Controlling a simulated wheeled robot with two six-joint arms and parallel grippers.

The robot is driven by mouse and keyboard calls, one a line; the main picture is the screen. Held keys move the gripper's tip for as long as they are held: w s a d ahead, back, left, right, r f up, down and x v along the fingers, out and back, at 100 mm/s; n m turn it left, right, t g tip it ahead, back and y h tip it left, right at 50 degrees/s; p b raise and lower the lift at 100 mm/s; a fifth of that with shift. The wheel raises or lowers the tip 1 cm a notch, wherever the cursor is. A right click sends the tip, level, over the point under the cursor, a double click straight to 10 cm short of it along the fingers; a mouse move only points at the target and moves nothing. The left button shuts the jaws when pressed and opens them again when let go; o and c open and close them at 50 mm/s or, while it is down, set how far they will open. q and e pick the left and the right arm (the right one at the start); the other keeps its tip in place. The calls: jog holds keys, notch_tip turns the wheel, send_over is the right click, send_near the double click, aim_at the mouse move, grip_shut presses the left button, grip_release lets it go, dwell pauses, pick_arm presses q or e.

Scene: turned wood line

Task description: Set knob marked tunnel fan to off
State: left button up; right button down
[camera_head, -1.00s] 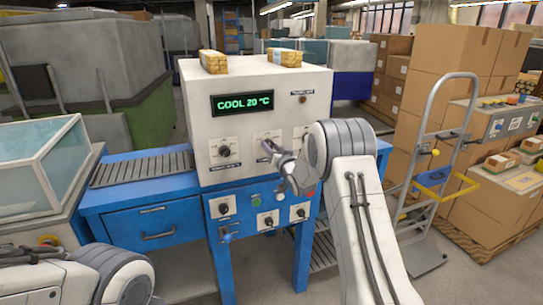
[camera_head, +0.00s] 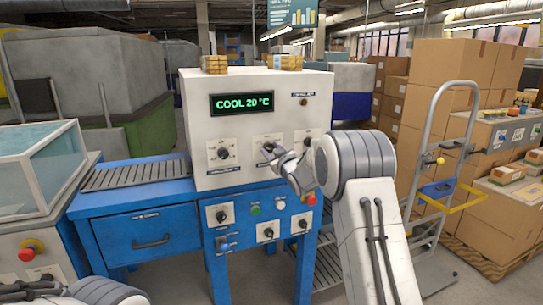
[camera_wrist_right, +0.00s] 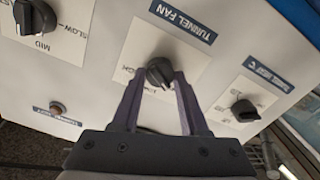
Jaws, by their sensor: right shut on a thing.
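The tunnel fan knob (camera_wrist_right: 158,72) is a dark round knob on a white plate, under a blue "TUNNEL FAN" label (camera_wrist_right: 184,20) in the right wrist view. My right gripper (camera_wrist_right: 160,78) is shut on it, one finger on each side. The fingers and knob hide part of the position words, so I cannot read its setting. In the head view my right gripper (camera_head: 272,154) reaches the middle plate of the white machine (camera_head: 200,110). My left gripper is out of view; only part of my left arm shows at the lower left.
The tunnel heat knob (camera_wrist_right: 244,110) and another knob (camera_wrist_right: 35,17) flank it. A lower blue panel carries more knobs (camera_head: 221,215), buttons and a red button (camera_head: 311,199). A hand truck (camera_head: 432,150) stands right.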

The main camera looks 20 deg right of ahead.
dwell(0.5)
jog(key=shift+c, duration=2.1)
grip_release()
jog(key=s+b, duration=0.1)
jog(key=s, duration=0.9)
jog(key=shift+s+d, duration=0.2)
jog(key=shift+s, duration=0.05)
